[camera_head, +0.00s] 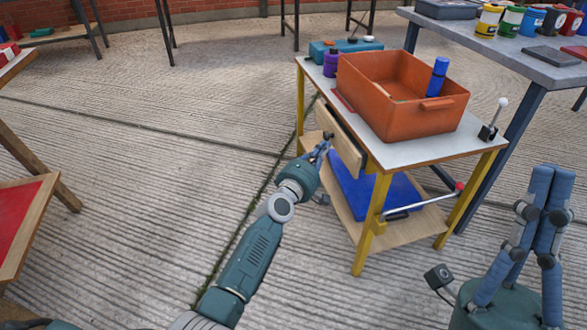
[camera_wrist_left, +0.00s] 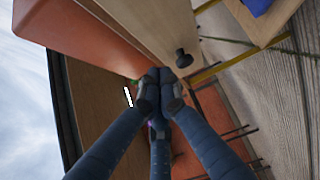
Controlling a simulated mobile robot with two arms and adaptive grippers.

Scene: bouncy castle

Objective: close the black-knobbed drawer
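The wooden drawer (camera_head: 343,140) is under the grey top of a yellow-legged cart (camera_head: 420,150). Its front faces left and seems to stand out a little from the cart; how far is unclear. Its black knob (camera_head: 329,135) also shows in the left wrist view (camera_wrist_left: 183,58). My left gripper (camera_head: 322,147) is at the drawer front, close to the knob. In the left wrist view its fingertips (camera_wrist_left: 159,85) are together beside the knob, not around it. Contact with the panel cannot be told. My right gripper (camera_head: 549,175) points up at the right, fingers together and empty.
A blue case (camera_head: 372,190) lies on the shelf below. A table (camera_head: 500,45) with paint jars stands behind right. The floor left of the cart is clear.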

